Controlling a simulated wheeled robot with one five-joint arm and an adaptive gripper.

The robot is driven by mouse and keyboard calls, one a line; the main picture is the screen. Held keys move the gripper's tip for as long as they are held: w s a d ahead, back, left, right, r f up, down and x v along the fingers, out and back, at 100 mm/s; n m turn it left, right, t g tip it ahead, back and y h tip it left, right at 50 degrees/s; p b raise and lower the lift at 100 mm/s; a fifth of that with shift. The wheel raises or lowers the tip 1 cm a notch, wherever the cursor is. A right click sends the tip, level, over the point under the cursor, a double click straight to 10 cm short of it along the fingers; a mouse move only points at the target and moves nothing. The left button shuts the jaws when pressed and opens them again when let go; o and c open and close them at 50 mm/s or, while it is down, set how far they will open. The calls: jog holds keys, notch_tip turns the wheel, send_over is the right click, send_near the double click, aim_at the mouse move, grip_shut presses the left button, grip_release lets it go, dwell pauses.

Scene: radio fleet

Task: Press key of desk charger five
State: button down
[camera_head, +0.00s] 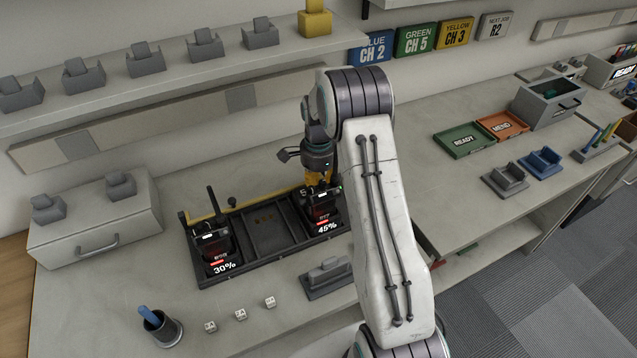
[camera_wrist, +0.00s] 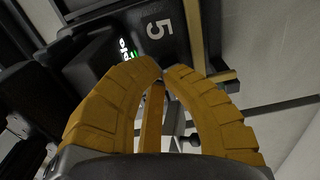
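The dark desk charger (camera_head: 265,228) stands on the bench, with a radio in its left bay and one in its right bay. The left radio (camera_head: 211,247) has a 30% label in front, the right radio (camera_head: 322,212) a 45% label. In the wrist view a dark panel marked 5 (camera_wrist: 160,28) lies just beyond my fingertips, with a small green light (camera_wrist: 133,55) beside it. My gripper (camera_head: 318,184) is over the back of the right bay. Its yellow fingertips (camera_wrist: 162,66) meet, with nothing visible between them. The key is not clearly visible; I cannot tell whether the fingertips touch anything.
A grey holder (camera_head: 327,276) and several small labelled cubes (camera_head: 240,314) lie in front of the charger. A pen cup (camera_head: 161,328) stands at front left, a drawer box (camera_head: 97,221) at left. A shelf (camera_head: 184,78) with several small stands runs above.

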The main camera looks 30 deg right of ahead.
jog(key=shift+f, duration=0.15)
jog(key=shift+f+b, duration=0.85)
jog(key=shift+b, duration=0.15)
jog(key=shift+s, duration=0.2)
jog(key=shift+w+r, duration=0.15)
jog(key=shift+r, duration=2)
jog(key=shift+w+r, duration=0.1)
jog(key=shift+r, duration=2)
jog(key=shift+r, duration=0.1)
